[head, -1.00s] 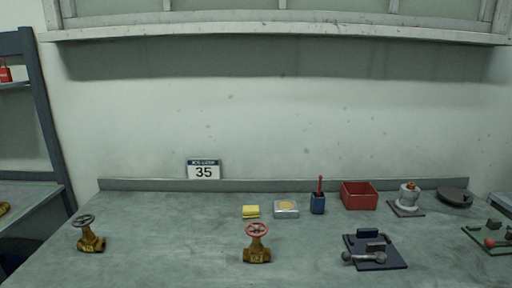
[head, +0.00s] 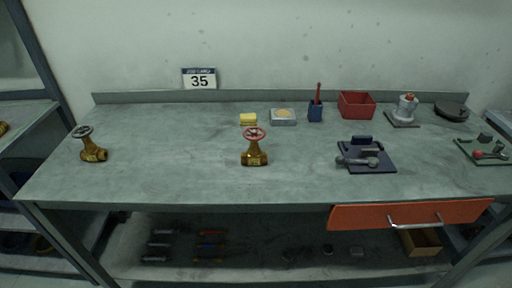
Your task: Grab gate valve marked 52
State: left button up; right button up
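A brass gate valve with a red handwheel (head: 254,148) stands upright near the middle of the bench top. A second brass gate valve with a dark grey handwheel (head: 92,146) stands near the bench's left end. Both have small tags or markings on the body, too small to read for certain. Part of another brass piece (head: 3,128) shows on the shelf unit at the far left edge, cut off by the frame. Neither of my grippers is in view.
The grey bench (head: 180,182) has free room between the valves. Behind stand a yellow sponge (head: 248,119), a silver box (head: 284,117), a blue holder (head: 315,111) and a red bin (head: 356,104). A dark fixture plate (head: 365,156) lies right. An orange drawer (head: 410,215) is below.

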aim_at(254, 156)
jog(key=k+l+u, duration=0.1)
jog(key=u, duration=0.25)
jog(key=k+l+u, duration=0.1)
jog(key=u, duration=0.25)
jog(key=k+u, duration=0.35)
jog(key=i, duration=0.05)
